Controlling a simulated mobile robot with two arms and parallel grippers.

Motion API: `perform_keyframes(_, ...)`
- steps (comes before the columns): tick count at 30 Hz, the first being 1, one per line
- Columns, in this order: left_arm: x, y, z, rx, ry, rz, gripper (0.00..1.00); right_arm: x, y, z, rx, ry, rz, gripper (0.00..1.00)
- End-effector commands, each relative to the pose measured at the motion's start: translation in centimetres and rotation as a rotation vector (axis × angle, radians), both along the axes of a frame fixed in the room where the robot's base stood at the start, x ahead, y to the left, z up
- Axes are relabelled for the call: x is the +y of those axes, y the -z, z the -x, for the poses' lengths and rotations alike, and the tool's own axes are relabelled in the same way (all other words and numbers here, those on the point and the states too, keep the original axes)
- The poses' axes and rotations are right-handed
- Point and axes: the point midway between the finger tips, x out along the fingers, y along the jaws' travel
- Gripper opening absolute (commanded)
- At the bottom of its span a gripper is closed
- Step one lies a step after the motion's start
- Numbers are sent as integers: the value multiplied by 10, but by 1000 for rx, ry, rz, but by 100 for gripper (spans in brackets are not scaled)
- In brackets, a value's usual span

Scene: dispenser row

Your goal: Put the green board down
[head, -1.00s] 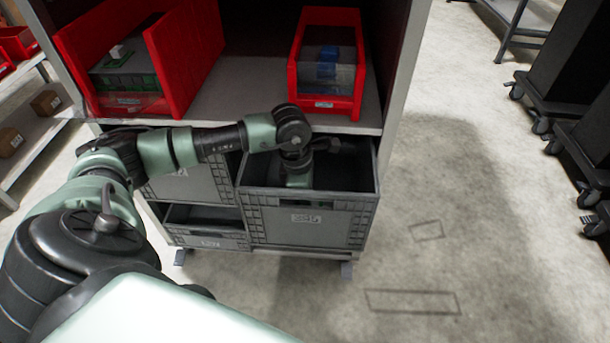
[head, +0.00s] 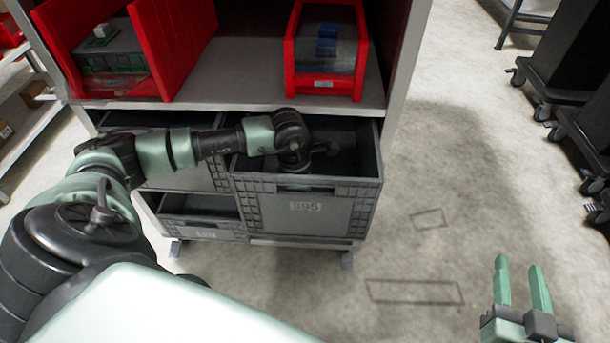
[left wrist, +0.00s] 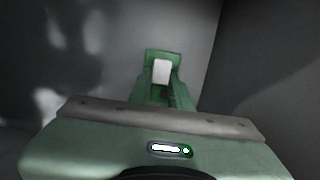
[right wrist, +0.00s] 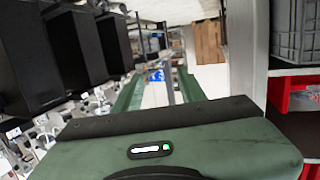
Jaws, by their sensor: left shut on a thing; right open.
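The green board (left wrist: 175,57), with a white block on it, shows at the fingertips of my left gripper (left wrist: 166,88) in the left wrist view. That gripper is shut on it. Grey walls surround it. I cannot tell whether the board touches the crate floor. My right gripper (head: 522,285) is open and empty, out over the floor at the lower right.
Two red bins stand on the shelf above: the left red bin (head: 180,45) holds green boards, and the right red bin (head: 326,83) holds dark and blue items. More grey crates sit left and below. Black wheeled racks (head: 565,75) stand at right. The floor (head: 450,190) between is clear.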

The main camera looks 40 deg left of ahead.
Motion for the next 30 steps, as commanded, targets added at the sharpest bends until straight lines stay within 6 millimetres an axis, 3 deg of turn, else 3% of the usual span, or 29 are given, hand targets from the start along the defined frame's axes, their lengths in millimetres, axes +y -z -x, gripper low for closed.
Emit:
perform_keyframes(6, -2, 5, 1, 1, 1, 0, 0, 3, -15, -3, -77, -5, -19, 41)
perform_keyframes(20, -2, 7, 1, 1, 1, 0, 0, 4, -22, -4, -110, -7, -28, 41)
perform_keyframes(21, -2, 7, 1, 1, 0, 1, 22, 4, -23, -4, -118, -7, -30, 41)
perform_keyframes(23, -2, 7, 1, 1, 1, 0, 38, 4, -24, -4, -119, -7, -30, 41)
perform_keyframes(30, -2, 7, 1, 1, 0, 0, 41, 5, -24, -4, -117, -7, -30, 41)
